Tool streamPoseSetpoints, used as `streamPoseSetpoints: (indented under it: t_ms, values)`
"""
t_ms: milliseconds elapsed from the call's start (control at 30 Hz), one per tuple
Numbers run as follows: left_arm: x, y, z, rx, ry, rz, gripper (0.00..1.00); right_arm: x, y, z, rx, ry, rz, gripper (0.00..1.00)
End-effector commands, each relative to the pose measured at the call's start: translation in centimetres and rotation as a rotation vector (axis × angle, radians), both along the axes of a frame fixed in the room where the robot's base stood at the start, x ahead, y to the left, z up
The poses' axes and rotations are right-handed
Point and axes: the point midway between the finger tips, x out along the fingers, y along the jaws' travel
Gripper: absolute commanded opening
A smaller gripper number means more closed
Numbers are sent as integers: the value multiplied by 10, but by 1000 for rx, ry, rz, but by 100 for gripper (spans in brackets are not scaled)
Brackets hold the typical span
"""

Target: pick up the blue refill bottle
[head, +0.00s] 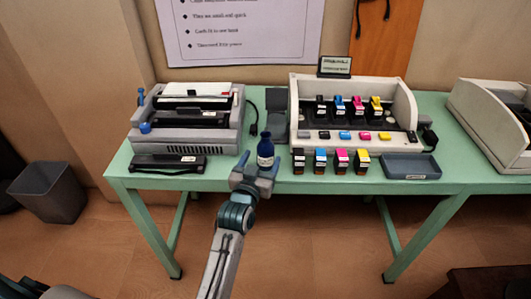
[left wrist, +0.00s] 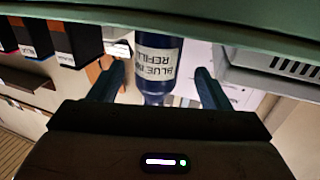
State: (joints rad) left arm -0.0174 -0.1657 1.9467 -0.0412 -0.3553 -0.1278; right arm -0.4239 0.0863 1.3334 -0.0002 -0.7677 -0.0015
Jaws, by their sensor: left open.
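The blue refill bottle (head: 265,150) stands upright on the green table, near its front edge. It is dark blue with a white label. In the left wrist view the bottle (left wrist: 157,65) appears upside down, its label reading "BLUE" and "REFILL". My left gripper (head: 259,173) is open in front of the bottle. In the left wrist view its two fingers (left wrist: 160,88) are on either side of the bottle, with gaps between them and it. The bottle's lower front is partly hidden by the gripper in the head view. My right gripper is not in view.
The green table (head: 225,176) also bears a grey printer (head: 188,142) on the left and a large open printer (head: 346,112) on the right. Several ink cartridges (head: 321,160) stand just right of the bottle.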

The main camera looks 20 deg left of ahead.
Motion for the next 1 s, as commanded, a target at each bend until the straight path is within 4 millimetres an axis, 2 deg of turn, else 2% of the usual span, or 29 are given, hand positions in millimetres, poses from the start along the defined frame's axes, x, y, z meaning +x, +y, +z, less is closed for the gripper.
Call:
streamPoseSetpoints:
  t_ms: [167,433,733,1000]
  values:
    - [14,0,2,1,0,0,71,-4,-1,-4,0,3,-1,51]
    - [51,-2,2,1,0,0,71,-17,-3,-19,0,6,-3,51]
    - [56,-2,1,0,1,0,71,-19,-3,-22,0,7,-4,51]
    - [56,-2,1,0,1,0,20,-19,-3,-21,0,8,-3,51]
